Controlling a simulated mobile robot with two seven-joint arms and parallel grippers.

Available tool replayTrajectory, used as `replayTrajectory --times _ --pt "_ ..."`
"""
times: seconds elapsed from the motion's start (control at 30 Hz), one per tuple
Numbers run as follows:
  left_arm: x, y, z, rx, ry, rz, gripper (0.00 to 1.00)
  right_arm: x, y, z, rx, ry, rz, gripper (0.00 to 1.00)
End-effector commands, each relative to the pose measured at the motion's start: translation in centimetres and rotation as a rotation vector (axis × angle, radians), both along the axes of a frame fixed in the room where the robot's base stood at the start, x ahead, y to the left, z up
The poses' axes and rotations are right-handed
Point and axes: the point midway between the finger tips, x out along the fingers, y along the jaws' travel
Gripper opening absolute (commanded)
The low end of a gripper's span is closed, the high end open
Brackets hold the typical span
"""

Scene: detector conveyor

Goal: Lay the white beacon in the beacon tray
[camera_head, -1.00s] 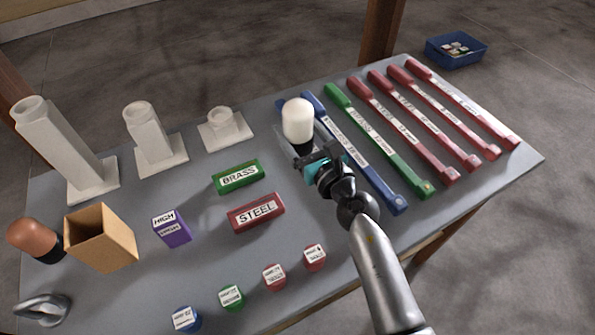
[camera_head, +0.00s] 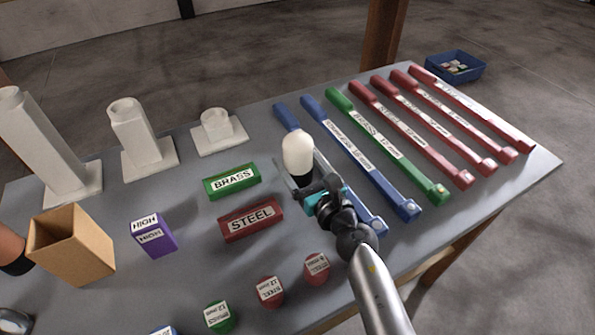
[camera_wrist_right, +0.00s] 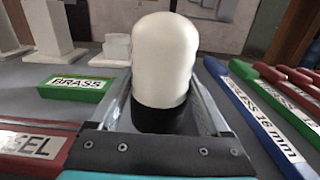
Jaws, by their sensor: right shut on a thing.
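The white beacon (camera_head: 298,156), a white dome on a black base, is upright in my right gripper (camera_head: 301,181). In the right wrist view the beacon (camera_wrist_right: 165,62) stands between the two grey fingers, which are shut on its black base. The gripper is over the table beside the blue bars; its exact height is hard to tell. No thing in view is clearly the beacon tray.
Blue, green and red labelled bars (camera_head: 385,140) lie on the right of the grey table. BRASS (camera_head: 233,181) and STEEL (camera_head: 251,221) blocks, a purple block (camera_head: 152,236), an open brown box (camera_head: 72,250) and white posts (camera_head: 138,140) stand left. A blue bin (camera_head: 456,66) is beyond the table.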

Motion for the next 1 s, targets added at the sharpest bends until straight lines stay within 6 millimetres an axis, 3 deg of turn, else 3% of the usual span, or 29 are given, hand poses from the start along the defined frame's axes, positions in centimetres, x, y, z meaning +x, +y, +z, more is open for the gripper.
replayTrajectory --times 0.1,0.57,0.6,0.73,1.0 --pt "-0.11 0.06 -1.32 0.000 0.002 0.000 1.00 0.01 0.02 -1.41 0.000 -0.001 0.000 0.10" --pt "-0.27 0.12 -1.67 0.002 0.005 0.001 1.00 0.02 0.02 -1.75 0.001 -0.002 0.000 0.10" --pt "-0.26 0.15 -1.55 0.002 0.004 0.001 1.00 -0.01 0.02 -1.72 0.000 0.000 0.000 0.85" --pt "-0.24 0.20 -1.51 0.003 0.003 0.001 1.00 0.00 0.02 -1.68 0.000 0.000 0.000 1.00" --pt "-0.18 0.20 -1.40 0.003 0.003 0.000 1.00 0.00 0.02 -1.58 0.000 0.000 0.000 1.00"
